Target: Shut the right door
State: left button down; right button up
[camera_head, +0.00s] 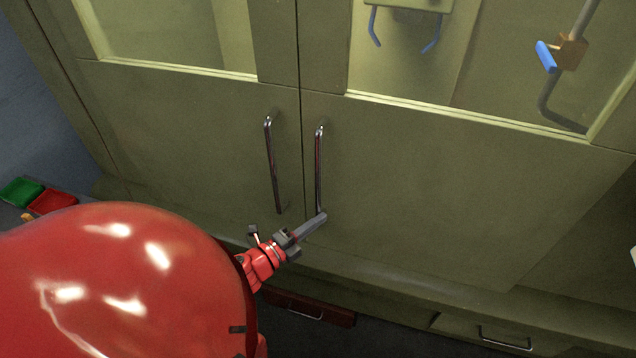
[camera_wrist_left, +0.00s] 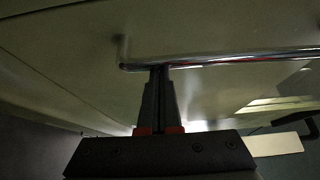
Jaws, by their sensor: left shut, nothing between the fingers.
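The right door (camera_head: 450,190) is an olive-green cabinet panel with a window in its upper part. It looks flush or nearly flush with the left door (camera_head: 190,135). Its vertical chrome handle (camera_head: 319,170) is near the seam between the doors. My left gripper (camera_head: 322,217) is shut and empty, with its fingertips at the lower end of that handle. In the left wrist view the closed fingertips (camera_wrist_left: 160,70) meet or nearly meet the handle bar (camera_wrist_left: 225,61); exact contact cannot be told. My right gripper is not in view.
The left door's handle (camera_head: 272,165) is just left of the fingertips. Drawers with handles (camera_head: 505,339) lie below the doors. Green (camera_head: 20,191) and red (camera_head: 53,201) bins sit at the far left.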

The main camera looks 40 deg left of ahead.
pick_arm(q)
jog(key=shift+s+a, duration=0.1)
jog(key=shift+s, duration=0.05)
jog(key=s+a, duration=0.3)
jog(key=s, duration=1.3)
jog(key=shift+s, duration=0.4)
